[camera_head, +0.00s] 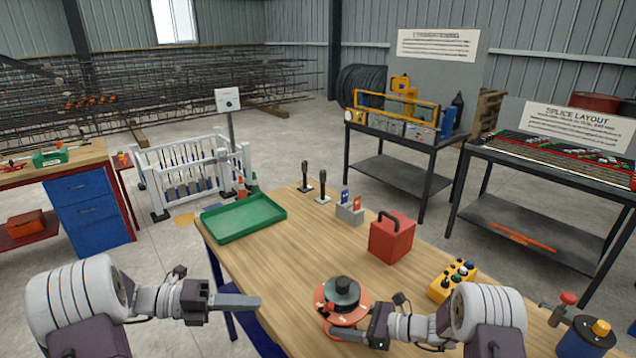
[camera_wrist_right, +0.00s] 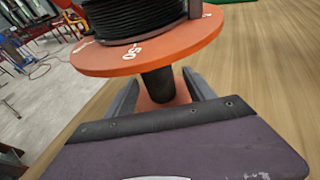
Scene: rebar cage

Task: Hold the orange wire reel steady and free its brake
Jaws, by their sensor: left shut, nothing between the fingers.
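The orange wire reel (camera_head: 326,300) stands near the front edge of the wooden bench, with black wire and a dark knob (camera_head: 343,287) on top. My left gripper (camera_head: 258,301) is shut and empty, held left of the reel and apart from it. My right gripper (camera_head: 335,331) is low at the reel's near side. In the right wrist view its spread fingers (camera_wrist_right: 163,92) lie either side of a dark post (camera_wrist_right: 158,85) under the orange flange (camera_wrist_right: 150,48). I see no clear grip on the post. I cannot make out the brake.
A red box with a handle (camera_head: 391,238) and a yellow button box (camera_head: 452,280) stand right of the reel. A green tray (camera_head: 244,219) lies at the far left of the bench. Two dark handles (camera_head: 322,187) stand at the back. Bare wood lies between tray and reel.

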